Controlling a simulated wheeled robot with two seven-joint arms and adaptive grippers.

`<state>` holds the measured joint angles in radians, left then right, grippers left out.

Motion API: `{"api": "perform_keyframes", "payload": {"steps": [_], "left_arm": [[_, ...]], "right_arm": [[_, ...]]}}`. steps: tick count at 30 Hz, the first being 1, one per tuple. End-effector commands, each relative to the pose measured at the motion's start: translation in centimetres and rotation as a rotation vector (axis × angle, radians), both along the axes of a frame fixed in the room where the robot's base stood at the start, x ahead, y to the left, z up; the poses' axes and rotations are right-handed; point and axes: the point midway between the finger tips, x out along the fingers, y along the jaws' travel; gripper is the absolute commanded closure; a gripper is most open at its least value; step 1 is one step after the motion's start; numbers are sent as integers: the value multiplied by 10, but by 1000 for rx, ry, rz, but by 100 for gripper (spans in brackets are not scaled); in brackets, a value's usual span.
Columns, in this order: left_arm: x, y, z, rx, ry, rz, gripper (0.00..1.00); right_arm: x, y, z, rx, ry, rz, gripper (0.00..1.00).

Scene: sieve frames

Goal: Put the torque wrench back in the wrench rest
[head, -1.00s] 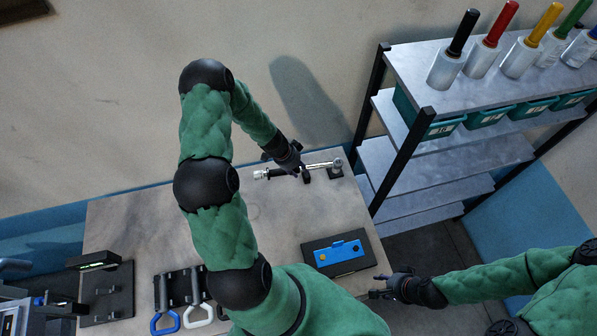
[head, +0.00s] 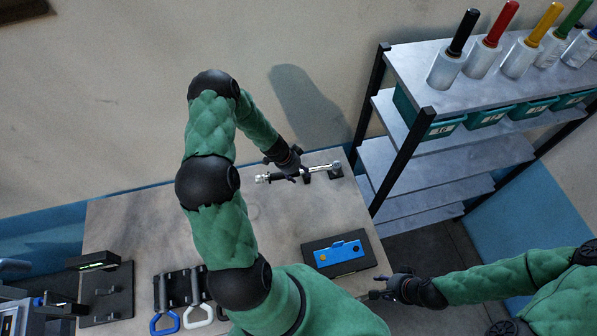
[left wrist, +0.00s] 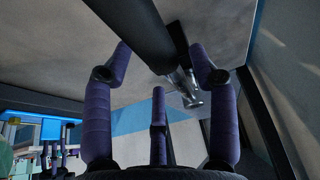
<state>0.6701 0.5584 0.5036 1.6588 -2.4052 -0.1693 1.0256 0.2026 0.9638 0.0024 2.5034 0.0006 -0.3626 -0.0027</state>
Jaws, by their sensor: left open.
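The torque wrench (head: 322,168) lies near the back right edge of the table, with a silver head to the right and a light end cap to the left. It lies along the black wrench rest (head: 336,174); I cannot tell if it is fully seated. My left gripper (head: 299,178) is open at the wrench's dark handle and hides part of it. In the left wrist view, the handle (left wrist: 137,28) passes between the spread fingers of the gripper (left wrist: 160,65), with the silver head (left wrist: 190,92) beyond. My right gripper (head: 376,287) is off the table's right edge, apart from the wrench.
A blue block with knobs (head: 338,252) sits on a black tray at the table's front right. Blue- and white-handled tools (head: 198,313) stand in a black holder at the front. A metal shelf (head: 430,160) stands right of the table. The table's left middle is clear.

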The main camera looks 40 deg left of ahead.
Motion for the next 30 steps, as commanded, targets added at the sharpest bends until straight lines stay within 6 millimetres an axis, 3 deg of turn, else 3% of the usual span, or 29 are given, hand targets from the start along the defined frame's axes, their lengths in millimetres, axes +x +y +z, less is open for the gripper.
{"api": "perform_keyframes", "payload": {"steps": [10, 12, 21, 30], "left_arm": [[0, 1, -4, 1, -2, 1, 42], [-4, 6, 15, 1, -2, 2, 42], [-24, 23, 68, 2, -3, 1, 42], [-34, 30, 93, 1, -1, 0, 42]], "right_arm": [[0, 0, -16, 0, 0, 0, 60], [0, 0, -5, 0, 1, 0, 60], [0, 0, 17, 0, 0, 0, 60], [0, 0, 26, 0, 0, 0, 60]]}}
